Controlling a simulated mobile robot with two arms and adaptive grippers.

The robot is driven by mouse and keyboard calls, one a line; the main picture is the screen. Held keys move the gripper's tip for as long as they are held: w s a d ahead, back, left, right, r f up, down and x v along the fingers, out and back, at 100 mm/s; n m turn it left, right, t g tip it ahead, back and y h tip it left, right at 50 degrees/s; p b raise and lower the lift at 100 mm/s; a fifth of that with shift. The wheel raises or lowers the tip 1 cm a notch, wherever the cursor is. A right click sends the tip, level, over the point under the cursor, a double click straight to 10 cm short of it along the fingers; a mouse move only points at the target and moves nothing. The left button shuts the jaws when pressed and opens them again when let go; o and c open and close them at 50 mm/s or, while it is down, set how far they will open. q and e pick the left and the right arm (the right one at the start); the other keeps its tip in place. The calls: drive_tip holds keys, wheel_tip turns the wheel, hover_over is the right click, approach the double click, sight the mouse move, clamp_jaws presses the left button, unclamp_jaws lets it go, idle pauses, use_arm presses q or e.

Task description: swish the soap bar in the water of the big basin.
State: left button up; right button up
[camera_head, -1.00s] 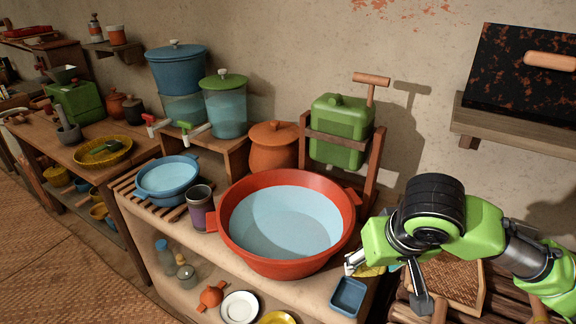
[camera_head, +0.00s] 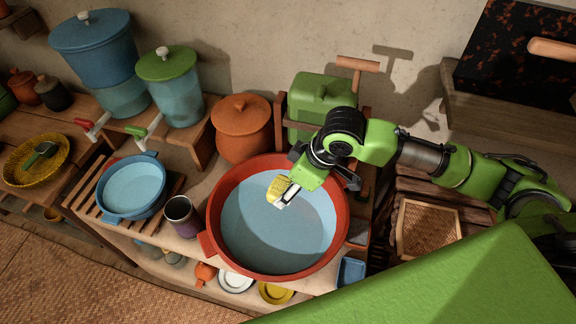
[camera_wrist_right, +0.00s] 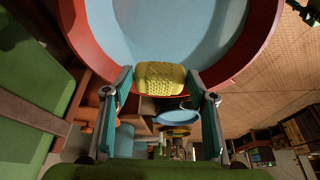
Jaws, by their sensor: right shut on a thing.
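The big basin (camera_head: 218,252) is wide and red-orange with two side handles, and pale blue water (camera_head: 275,238) fills its inside. My right gripper (camera_head: 285,192) reaches in from the right over the basin's back part. It is shut on the yellow soap bar (camera_head: 276,186). In the right wrist view the textured soap bar (camera_wrist_right: 160,76) sits between the two fingertips, with the basin's rim (camera_wrist_right: 235,85) and water behind it. I cannot tell whether the bar touches the water. My left gripper is not in view.
A blue pot (camera_head: 132,190) on a slatted rack and a dark cup (camera_head: 181,215) stand left of the basin. An orange lidded pot (camera_head: 242,128) and a green press (camera_head: 318,100) stand close behind it. A small blue dish (camera_head: 351,271) lies at the basin's front right.

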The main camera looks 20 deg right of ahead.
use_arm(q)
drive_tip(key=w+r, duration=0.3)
use_arm(e)
drive_tip(key=shift+a+f+n+g+p, duration=0.35)
drive_tip(key=shift+f+n, duration=0.2)
drive_tip(key=shift+n, duration=0.45)
wheel_tip(320, 180, down, 3)
drive_tip(key=b, duration=0.4)
drive_tip(key=shift+f, duration=0.1)
use_arm(q)
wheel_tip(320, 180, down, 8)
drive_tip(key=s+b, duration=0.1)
drive_tip(key=b, duration=0.2)
use_arm(e)
wheel_tip(320, 180, down, 10)
drive_tip(key=shift+r, duration=0.2)
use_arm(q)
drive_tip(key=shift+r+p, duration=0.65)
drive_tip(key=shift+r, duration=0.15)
use_arm(e)
drive_tip(key=a, duration=0.3)
drive_tip(key=shift+w, duration=0.35)
